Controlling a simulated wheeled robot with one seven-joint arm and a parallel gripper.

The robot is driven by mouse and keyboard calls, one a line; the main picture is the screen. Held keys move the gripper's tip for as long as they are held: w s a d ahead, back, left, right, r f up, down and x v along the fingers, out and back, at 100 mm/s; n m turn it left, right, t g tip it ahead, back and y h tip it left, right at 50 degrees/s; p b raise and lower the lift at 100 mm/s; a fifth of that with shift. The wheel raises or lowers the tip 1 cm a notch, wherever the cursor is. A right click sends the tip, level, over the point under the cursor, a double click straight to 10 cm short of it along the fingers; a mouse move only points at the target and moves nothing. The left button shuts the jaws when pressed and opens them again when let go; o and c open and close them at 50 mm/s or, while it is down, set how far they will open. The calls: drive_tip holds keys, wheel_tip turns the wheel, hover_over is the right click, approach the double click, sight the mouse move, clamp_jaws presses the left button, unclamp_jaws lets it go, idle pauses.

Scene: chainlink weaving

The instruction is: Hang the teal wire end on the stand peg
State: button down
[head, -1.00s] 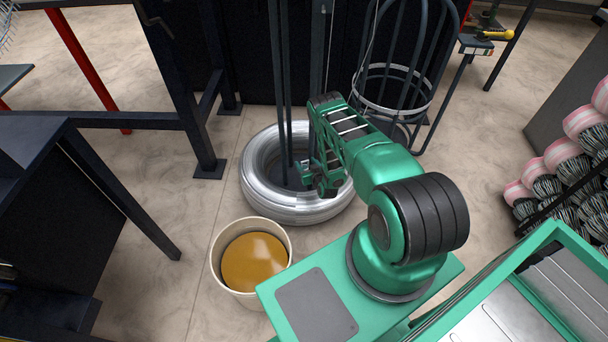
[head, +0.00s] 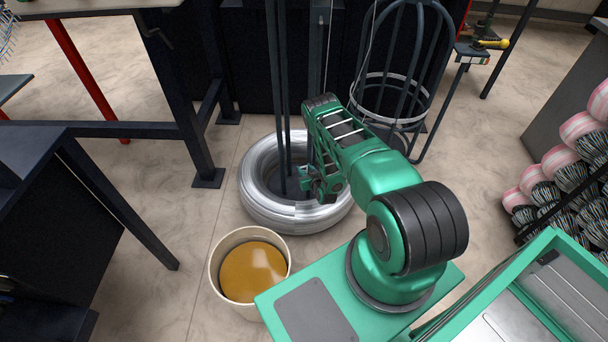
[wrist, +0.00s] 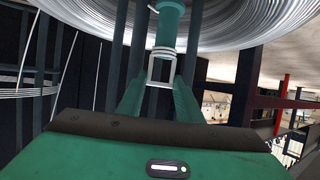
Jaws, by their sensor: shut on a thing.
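My gripper (head: 322,186) is low over the coil of silver wire (head: 262,208), close to the dark upright posts (head: 281,130) that rise from its middle. In the wrist view the fingers (wrist: 163,75) close in on a teal sleeve (wrist: 168,28) with silver wire turns at its near end, which looks like the teal wire end. The gripper is shut on it. The large silver coil (wrist: 230,28) spans the top of the wrist view behind the sleeve. In the head view my arm largely hides the held end. I cannot make out the stand peg clearly.
A cream bucket with amber contents (head: 250,270) stands in front of the coil. A dark wire-holder cage (head: 408,60) stands behind right. A dark bench leg (head: 190,120) is at left. Pink-and-white rolls (head: 585,135) are stacked at right. Floor left of the bucket is clear.

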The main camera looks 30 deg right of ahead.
drive_tip(key=shift+r, duration=0.9)
drive_tip(key=s+a+r, duration=0.6)
drive_tip(key=a, duration=0.4)
drive_tip(key=shift+r, duration=0.4)
drive_tip(key=c, duration=2.3)
unclamp_jaws()
drive_tip(key=shift+c, duration=0.4)
drive_tip(key=shift+w, duration=0.1)
